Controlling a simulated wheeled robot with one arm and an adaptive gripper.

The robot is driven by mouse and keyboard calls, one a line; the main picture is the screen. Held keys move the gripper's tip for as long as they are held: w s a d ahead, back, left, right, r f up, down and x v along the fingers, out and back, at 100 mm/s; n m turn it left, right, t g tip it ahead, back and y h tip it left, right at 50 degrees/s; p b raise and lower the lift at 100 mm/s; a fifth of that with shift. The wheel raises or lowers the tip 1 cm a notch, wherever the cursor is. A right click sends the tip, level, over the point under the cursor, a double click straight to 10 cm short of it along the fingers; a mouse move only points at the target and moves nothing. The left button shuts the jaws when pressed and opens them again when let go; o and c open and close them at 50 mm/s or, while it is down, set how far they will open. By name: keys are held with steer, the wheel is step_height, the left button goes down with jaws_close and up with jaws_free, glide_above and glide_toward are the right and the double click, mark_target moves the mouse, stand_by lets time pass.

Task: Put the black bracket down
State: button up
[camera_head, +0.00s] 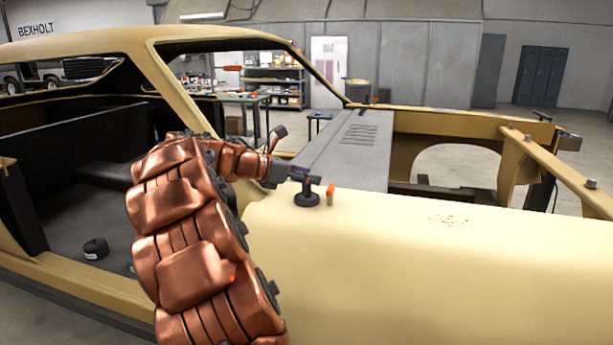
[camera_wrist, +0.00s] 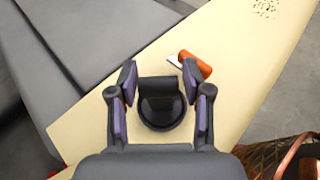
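The black bracket (camera_head: 307,198) is at the top of the pale yellow fender (camera_head: 420,250), just beside the grey hood panel. In the wrist view, the black bracket (camera_wrist: 160,108) shows a short block above a round part. My gripper (camera_head: 303,178) reaches over from the left. The bracket's lower end appears to meet the fender, but any small gap there is hard to see.
An orange-handled tool (camera_head: 331,192) lies just right of the bracket; it also shows in the wrist view (camera_wrist: 195,66). The grey hood panel (camera_head: 345,155) lies behind. A black roll (camera_head: 96,248) sits on the car floor.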

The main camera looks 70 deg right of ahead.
steer(key=shift+o, duration=0.7)
steer(key=v, duration=1.2)
steer(key=s+a+f+m+t+y, duration=0.2)
steer(key=a+f, duration=0.6)
steer(key=a, duration=0.8)
steer(key=s+a+f+m+t+y, duration=0.2)
steer(key=s+a+f+m+y, duration=0.2)
steer(key=a, duration=1.1)
steer(key=s+a+f+m+t+y, duration=0.2)
steer(key=s+a+f+m+y, duration=0.2)
steer(key=s+a+f, duration=0.3)
steer(key=a+f, duration=0.5)
steer(key=a, duration=0.4)
steer(key=shift+a+f+t+y, duration=0.25)
steer(key=shift+a+t+y, duration=0.1)
steer(key=shift+t+y, duration=0.05)
